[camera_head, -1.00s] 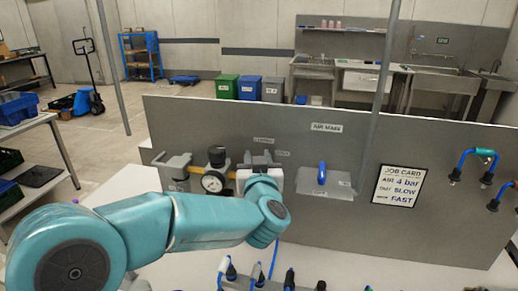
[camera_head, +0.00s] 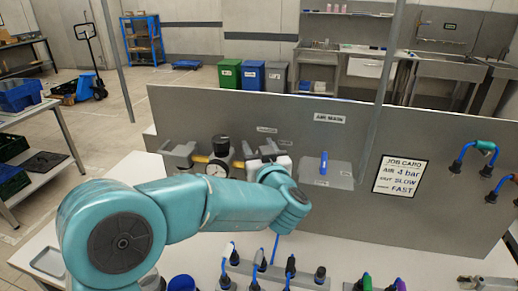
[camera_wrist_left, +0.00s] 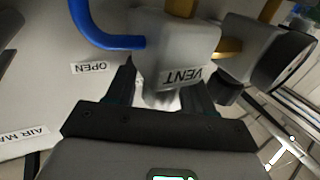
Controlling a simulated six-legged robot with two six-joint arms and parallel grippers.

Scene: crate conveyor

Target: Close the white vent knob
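The vent block (camera_wrist_left: 178,45) is pale grey with an upside-down VENT label in the left wrist view. The white vent knob (camera_wrist_left: 160,98) sticks out of it toward my wrist, partly hidden by the gripper body. My left gripper (camera_wrist_left: 160,78) has one dark finger on each side of the knob. The fingers are apart; contact with the knob cannot be made out. In the head view my left arm's wrist covers part of the white vent block (camera_head: 284,163) and the knob. My right gripper is in neither view.
A gauge (camera_head: 217,168) and a black knob (camera_head: 221,145) stand left of the vent. A blue lever (camera_head: 323,163) stands to its right. The job card (camera_head: 399,176) hangs farther right. Several hose fittings (camera_head: 291,266) rise from the bench in front.

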